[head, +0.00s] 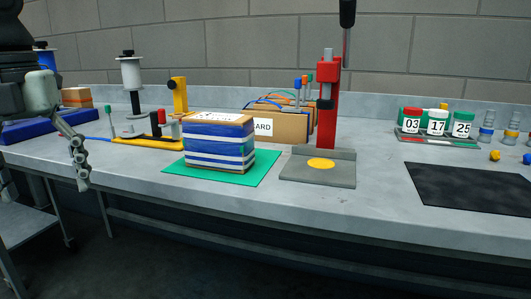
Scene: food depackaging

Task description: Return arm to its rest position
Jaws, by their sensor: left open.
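My left gripper (79,165) is at the left of the head view, hanging fingers down at the front edge of the bench. Its fingers are seen nearly side-on and hold nothing. It is open and clear of the wrapped block to its right. My left arm comes in from the upper left edge. My right gripper is not in view.
A blue-and-white wrapped block (219,147) sits on a green mat (264,160). Left of it are a yellow fixture (179,97) and a white spool (131,73).

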